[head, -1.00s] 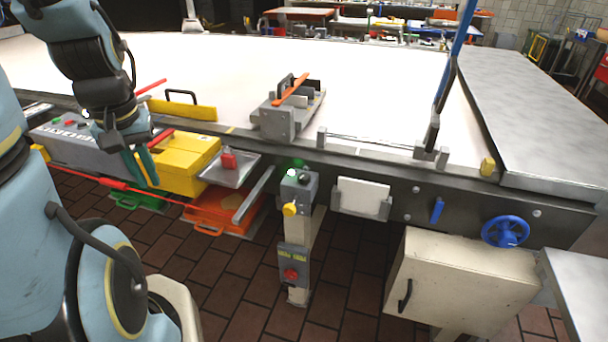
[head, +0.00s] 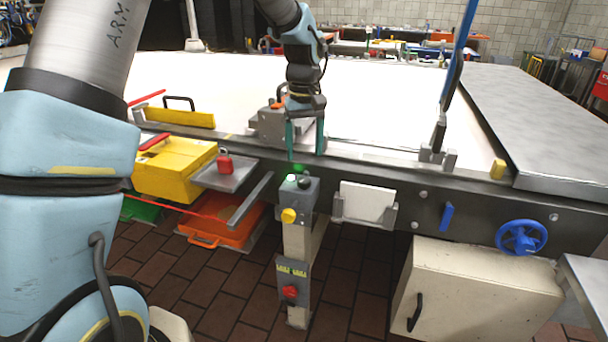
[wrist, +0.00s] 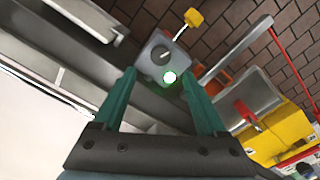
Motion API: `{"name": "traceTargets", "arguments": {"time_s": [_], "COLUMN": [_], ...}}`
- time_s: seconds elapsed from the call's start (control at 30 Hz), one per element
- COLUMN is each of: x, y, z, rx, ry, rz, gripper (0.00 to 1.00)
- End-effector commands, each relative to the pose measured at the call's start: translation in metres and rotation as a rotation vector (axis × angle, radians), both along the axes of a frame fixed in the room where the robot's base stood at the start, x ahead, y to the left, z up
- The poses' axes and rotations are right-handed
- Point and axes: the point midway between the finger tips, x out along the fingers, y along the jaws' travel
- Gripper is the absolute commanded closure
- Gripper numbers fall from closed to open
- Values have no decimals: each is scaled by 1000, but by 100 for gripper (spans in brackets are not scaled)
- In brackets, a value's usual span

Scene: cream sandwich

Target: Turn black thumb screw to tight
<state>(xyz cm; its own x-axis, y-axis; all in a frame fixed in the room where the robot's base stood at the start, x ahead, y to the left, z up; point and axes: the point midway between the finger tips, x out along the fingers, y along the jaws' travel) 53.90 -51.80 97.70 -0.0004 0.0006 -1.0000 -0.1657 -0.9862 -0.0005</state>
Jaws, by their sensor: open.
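A black round knob (head: 304,183), which looks like the black thumb screw, sits on top of a grey control box (head: 313,197) on a post at the table's front edge. In the wrist view, the knob (wrist: 161,56) shows as a dark round with a pale bar across it. A lit green-white button (head: 291,178) is beside it. My gripper (head: 305,148) points down above the box, with its two teal fingers apart and nothing between them. In the wrist view, the fingertips of my gripper (wrist: 160,74) frame the box from either side. Contact with the knob is not visible.
A yellow knob (head: 289,215) sticks out from the box front, and a red knob (head: 290,291) is lower on the post. A grey clamp block (head: 268,126) stands on the table behind my gripper. A white plate (head: 367,202) hangs right of the post.

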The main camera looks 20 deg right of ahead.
Motion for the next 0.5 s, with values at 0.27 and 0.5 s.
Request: {"name": "traceTargets", "arguments": {"time_s": [0.27, 0.5], "x": [-1, 0], "y": [1, 1], "z": [-50, -74], "rx": [2, -1], "ry": [4, 1], "rz": [0, 1], "gripper": [26, 26]}}
